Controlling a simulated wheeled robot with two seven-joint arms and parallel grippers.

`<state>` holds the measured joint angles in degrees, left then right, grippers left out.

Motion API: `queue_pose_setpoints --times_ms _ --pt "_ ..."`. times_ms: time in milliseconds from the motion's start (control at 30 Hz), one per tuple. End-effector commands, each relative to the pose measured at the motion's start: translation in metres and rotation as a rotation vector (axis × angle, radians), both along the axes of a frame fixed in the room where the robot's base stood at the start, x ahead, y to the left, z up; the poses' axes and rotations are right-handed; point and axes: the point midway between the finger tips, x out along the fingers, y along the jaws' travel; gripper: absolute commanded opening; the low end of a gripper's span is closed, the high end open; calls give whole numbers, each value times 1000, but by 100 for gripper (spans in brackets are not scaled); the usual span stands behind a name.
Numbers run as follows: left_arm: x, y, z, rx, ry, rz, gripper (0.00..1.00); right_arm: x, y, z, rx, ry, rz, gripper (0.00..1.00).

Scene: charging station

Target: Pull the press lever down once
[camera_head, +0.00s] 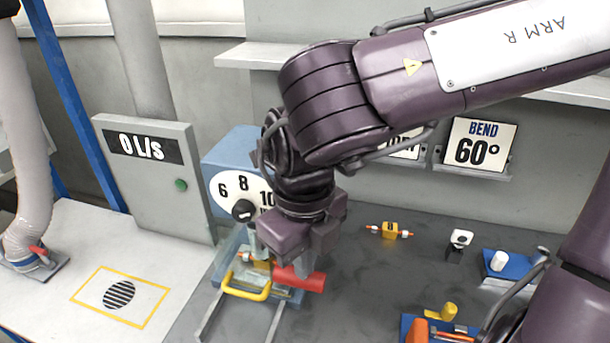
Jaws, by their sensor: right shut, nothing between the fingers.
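The press is a blue box (229,153) with a white dial (226,187) reading 6, 8 and 10, partly covered by my right arm. A red cylindrical grip (308,282), which looks like the press lever's handle, shows low in front of the box. My right gripper (287,260) points down directly above and against the grip in the picture; whether it touches is unclear. It is shut and empty, and its fingertips are mostly hidden. A yellow handle (247,292) sits in front of the press, with a small orange part (262,264) behind it. My left gripper is not in view.
A grey panel (155,190) reading "0 L/s" stands left of the press. A "BEND 60°" sign (478,144) is on the back wall. An orange part (390,230) and blue fixtures (508,268) lie right on the dark bench. A hose (28,150) stands far left.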

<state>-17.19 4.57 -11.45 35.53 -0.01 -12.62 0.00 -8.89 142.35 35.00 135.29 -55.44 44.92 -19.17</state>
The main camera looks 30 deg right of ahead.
Motion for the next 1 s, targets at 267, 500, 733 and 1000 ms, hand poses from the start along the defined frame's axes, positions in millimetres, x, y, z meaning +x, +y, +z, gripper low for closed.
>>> queue_pose_setpoints --times_ms 267,500,733,1000 --pt "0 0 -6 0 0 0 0 0 -1 -7 -1 1 -1 0" --pt "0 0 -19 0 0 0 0 2 -3 -22 -1 1 -1 0" --pt "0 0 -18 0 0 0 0 3 -3 -21 -1 0 0 0" --pt "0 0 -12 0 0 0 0 2 -2 -13 -1 0 -1 0"
